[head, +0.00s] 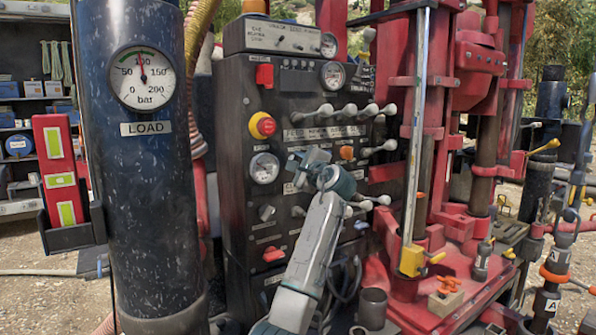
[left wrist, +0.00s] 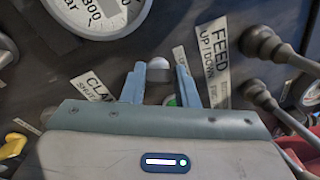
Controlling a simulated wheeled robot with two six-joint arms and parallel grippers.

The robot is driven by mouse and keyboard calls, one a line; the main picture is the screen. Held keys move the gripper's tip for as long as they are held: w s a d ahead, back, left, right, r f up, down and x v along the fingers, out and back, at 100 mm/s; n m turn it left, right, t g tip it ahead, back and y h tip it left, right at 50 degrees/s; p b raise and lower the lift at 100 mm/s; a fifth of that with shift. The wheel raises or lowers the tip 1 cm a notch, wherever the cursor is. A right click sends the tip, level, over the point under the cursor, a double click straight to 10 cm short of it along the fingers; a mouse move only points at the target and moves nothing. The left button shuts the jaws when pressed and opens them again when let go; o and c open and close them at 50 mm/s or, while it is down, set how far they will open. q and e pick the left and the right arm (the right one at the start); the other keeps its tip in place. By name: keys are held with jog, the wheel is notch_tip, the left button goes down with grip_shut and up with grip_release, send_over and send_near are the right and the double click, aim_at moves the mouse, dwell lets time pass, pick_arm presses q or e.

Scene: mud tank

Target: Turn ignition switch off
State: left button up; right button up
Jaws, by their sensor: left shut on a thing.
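The control panel (head: 235,150) stands upright, dark and scuffed. My left gripper (head: 302,165) is up against its middle, just right of a round white gauge (head: 264,168). In the left wrist view, the two blue-grey fingers (left wrist: 160,75) are shut on a pale rounded knob (left wrist: 159,65), between the labels CLAMP and FEED UP/DOWN. The gripper hides part of the panel. I cannot read any label that names an ignition switch. A grey rotary knob (head: 266,212) and a red switch (head: 273,254) sit lower on the panel. My right gripper is not in view.
Ball-ended levers (head: 357,112) project from the panel right of the gripper; dark levers (left wrist: 265,43) also show close by in the left wrist view. A red-and-yellow stop button (head: 262,125) is above left. A dark LOAD column (head: 142,220) stands left, red rig machinery (head: 475,60) right.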

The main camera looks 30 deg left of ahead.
pick_arm(q)
jog(key=shift+f+n+g+y+b, duration=0.2)
jog(key=shift+n+b, duration=0.8)
jog(key=shift+n, duration=0.5)
jog(key=shift+f+n+g+y+b, duration=0.1)
jog(key=shift+f+n+y+b, duration=0.1)
jog(key=shift+n+b, duration=1.05)
jog(key=shift+n+p, duration=0.25)
jog(key=shift+p, duration=0.05)
jog(key=o, duration=0.8)
jog(key=shift+o, duration=0.9)
jog(key=shift+r, duration=0.2)
jog(key=shift+d, duration=0.1)
